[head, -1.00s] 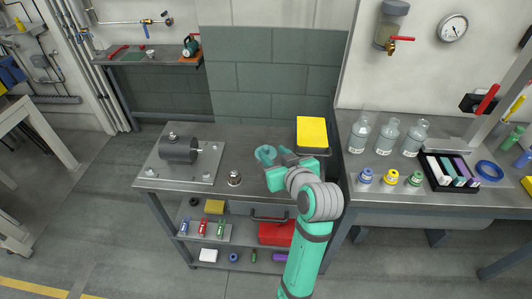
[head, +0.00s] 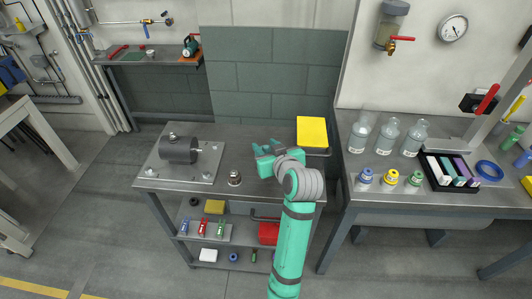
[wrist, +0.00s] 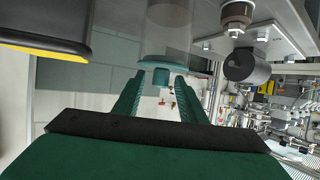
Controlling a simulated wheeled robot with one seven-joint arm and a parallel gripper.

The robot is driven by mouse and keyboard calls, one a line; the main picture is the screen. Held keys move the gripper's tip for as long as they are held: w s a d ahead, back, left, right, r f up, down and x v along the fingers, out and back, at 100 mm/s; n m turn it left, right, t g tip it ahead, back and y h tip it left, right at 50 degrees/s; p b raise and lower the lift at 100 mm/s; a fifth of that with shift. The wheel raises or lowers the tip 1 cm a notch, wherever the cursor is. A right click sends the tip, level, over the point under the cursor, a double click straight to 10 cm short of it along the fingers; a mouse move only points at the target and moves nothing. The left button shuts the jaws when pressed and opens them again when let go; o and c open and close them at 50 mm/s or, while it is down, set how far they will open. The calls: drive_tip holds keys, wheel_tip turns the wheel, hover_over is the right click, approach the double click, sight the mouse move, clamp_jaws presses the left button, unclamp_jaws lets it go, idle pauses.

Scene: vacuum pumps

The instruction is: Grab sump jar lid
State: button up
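A teal round lid-like disc (wrist: 154,63) with a small stub shows just past my fingertips in the wrist view, close to the cart top. I take it for the sump jar lid. My gripper (wrist: 159,82) is open, its two green fingers apart, pointing at the disc. The stub lies between the fingertip lines with gaps visible; I cannot tell whether anything touches. In the head view my gripper (head: 265,150) is low over the middle rear of the cart top. There the disc is hard to tell from the like-coloured gripper.
On the cart top (head: 225,145), a grey pump (head: 179,150) on a plate stands left, a small metal fitting (head: 234,178) in front, and a yellow-topped box (head: 312,132) at right. Glass bottles (head: 387,137) stand on the right bench. The cart's rear middle is otherwise clear.

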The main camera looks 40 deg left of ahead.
clamp_jaws()
